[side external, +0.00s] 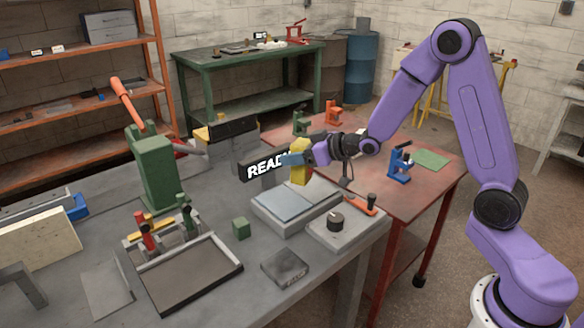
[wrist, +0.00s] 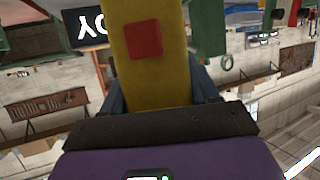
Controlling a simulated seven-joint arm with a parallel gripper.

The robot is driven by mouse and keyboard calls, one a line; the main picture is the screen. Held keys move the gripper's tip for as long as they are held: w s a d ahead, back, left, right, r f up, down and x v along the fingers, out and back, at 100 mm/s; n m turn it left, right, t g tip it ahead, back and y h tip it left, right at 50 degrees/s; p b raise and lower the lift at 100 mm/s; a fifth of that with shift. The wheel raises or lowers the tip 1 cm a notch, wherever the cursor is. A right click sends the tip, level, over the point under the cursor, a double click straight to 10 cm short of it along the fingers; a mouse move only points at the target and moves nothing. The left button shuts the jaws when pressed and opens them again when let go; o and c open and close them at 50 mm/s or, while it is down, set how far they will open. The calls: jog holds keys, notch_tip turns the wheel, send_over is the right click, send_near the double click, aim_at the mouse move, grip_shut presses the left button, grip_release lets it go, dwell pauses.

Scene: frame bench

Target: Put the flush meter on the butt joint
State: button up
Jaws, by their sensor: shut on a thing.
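The flush meter appears to be the yellow block (side external: 299,173) in my gripper (side external: 293,158). In the wrist view the yellow block (wrist: 152,75) has a red square on its face and stands between my two fingers. My gripper is shut on it. The butt joint seems to be the two flat blue-grey plates (side external: 290,204) side by side on a grey block on the bench. The yellow block is over or just behind the far edge of these plates. I cannot tell whether it touches them. Its lower end is out of the wrist view.
A dark display reading READY (side external: 258,169) stands just left of my gripper. A plate with a black knob (side external: 335,222) lies right of the joint. A green cube (side external: 241,228), a dark block (side external: 284,268) and a tray (side external: 190,275) are nearer. A green press (side external: 153,165) stands left.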

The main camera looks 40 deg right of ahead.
jog(key=shift+w+f, duration=0.25)
jog(key=shift+f, duration=0.55)
jog(key=shift+w+f, duration=0.25)
jog(key=shift+f, duration=0.55)
jog(key=shift+w+f, duration=0.25)
jog(key=shift+f, duration=0.55)
jog(key=shift+f, duration=0.1)
jog(key=o, duration=1.1)
jog(key=v, duration=1.2)
jog(key=shift+s+a, duration=0.1)
